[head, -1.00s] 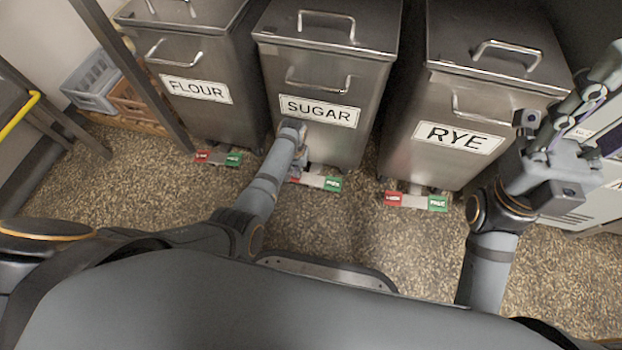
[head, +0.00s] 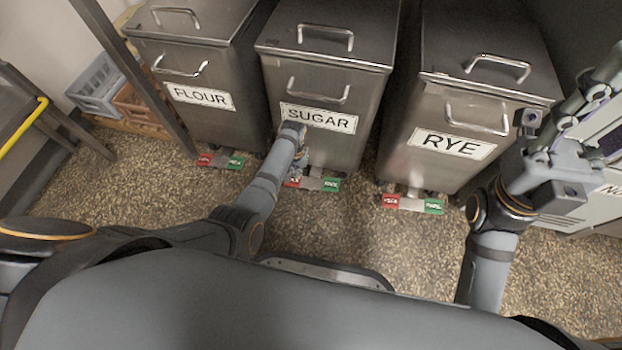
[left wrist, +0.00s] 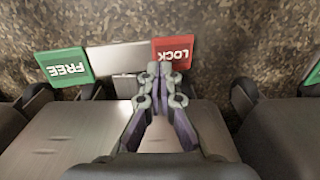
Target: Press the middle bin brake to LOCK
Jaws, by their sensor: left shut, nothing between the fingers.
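The middle bin, labelled SUGAR (head: 319,118), stands between two similar bins. At its foot is a brake pedal with a red LOCK pad (head: 293,183) on the left and a green FREE pad (head: 331,185) on the right. In the left wrist view the LOCK pad (left wrist: 173,51) and FREE pad (left wrist: 65,67) appear upside down, joined by a metal plate (left wrist: 117,57). My left gripper (left wrist: 159,70) is shut and empty, its tips overlapping the LOCK pad's near edge; contact cannot be told. My right gripper (head: 600,85) is raised at the right edge, its jaws unclear.
The FLOUR bin (head: 203,97) stands left and the RYE bin (head: 452,145) right, each with its own red and green pedal. Crates (head: 98,88) and a rack post stand at the left. The speckled floor (head: 345,225) before the bins is clear.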

